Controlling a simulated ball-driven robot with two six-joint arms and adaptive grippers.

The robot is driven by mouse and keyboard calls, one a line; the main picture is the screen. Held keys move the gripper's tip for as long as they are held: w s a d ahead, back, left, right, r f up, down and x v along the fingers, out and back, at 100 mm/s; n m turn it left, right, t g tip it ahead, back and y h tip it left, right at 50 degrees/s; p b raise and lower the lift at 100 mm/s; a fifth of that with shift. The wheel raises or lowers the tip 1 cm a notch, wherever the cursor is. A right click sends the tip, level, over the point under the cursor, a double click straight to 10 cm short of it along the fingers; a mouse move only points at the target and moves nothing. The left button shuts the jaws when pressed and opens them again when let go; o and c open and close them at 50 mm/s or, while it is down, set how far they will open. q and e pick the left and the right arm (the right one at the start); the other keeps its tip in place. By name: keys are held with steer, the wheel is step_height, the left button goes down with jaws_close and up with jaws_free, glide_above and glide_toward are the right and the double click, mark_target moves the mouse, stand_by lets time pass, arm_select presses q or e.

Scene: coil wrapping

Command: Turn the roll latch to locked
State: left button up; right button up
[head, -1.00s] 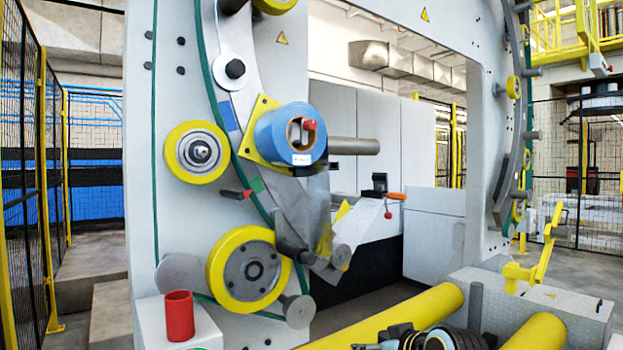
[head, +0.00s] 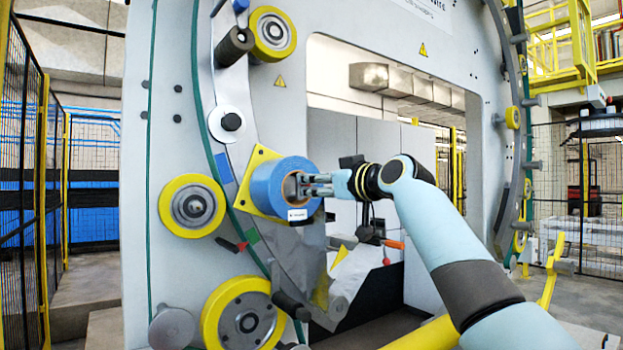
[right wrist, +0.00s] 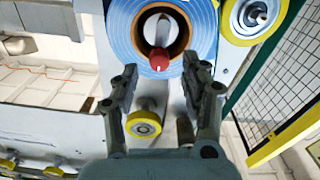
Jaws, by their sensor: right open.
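The blue film roll (head: 266,190) sits on its spindle on the yellow plate (head: 243,200) of the ring. In the right wrist view the roll (right wrist: 125,35) fills the top, with a pale lever (right wrist: 158,30) in its core ending in a red knob (right wrist: 161,60), the roll latch. My right gripper (head: 305,184) is at the roll's face; it also shows in the right wrist view (right wrist: 160,85), open, with its two fingers on either side of and just below the knob. I cannot tell whether they touch it. In the head view the gripper hides the knob.
Yellow rollers (head: 193,206) and (head: 240,318) stand out from the ring on the left. A red-handled lever (head: 232,245) is below the roll.

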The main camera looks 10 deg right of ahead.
steer(key=shift+x, duration=1.4)
steer(key=shift+d, duration=0.1)
steer(key=shift+c, duration=0.4)
jaws_close()
